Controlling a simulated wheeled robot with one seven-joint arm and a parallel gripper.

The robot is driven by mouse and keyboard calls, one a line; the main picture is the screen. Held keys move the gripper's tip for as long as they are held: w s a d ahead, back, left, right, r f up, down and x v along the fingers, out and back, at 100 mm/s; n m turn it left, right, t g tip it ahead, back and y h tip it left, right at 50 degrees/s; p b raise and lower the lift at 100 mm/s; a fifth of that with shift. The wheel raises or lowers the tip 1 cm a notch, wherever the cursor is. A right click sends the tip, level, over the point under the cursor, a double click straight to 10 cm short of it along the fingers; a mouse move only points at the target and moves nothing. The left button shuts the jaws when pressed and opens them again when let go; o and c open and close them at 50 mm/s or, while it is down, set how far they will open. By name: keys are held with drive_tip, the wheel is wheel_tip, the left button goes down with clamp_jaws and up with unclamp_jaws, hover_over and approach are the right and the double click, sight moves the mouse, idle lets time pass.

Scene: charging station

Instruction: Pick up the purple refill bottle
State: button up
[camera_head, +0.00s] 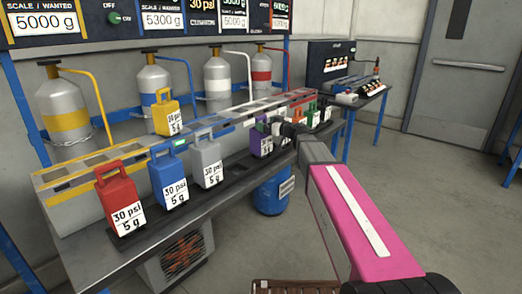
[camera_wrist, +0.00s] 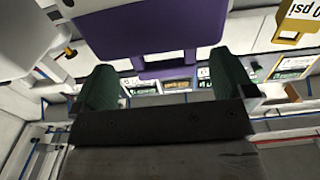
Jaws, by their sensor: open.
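The purple refill bottle (camera_head: 259,139) stands upright on the dark front shelf of the bench, partly covered by my gripper. My gripper (camera_head: 280,128) is just right of its upper part in the head view. In the wrist view the purple bottle (camera_wrist: 150,35) fills the upper middle, seen inverted with its handle pointing down. My open gripper (camera_wrist: 163,65) has one dark green finger on each side of that handle. Gaps show between handle and fingers, and nothing is gripped. Whether the handle is deep between the fingers I cannot tell.
Red (camera_head: 120,201), blue (camera_head: 169,178) and grey (camera_head: 208,162) bottles stand left of the purple one. More small bottles stand close on its right. A yellow bottle (camera_head: 166,115) sits higher, behind. Large gas cylinders (camera_head: 154,84) line the back. Floor right of my arm is clear.

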drive_tip(key=x, duration=0.3)
drive_tip(key=shift+w+a, duration=0.15)
drive_tip(key=shift+a, duration=0.15)
drive_tip(key=shift+r, duration=0.1)
clamp_jaws()
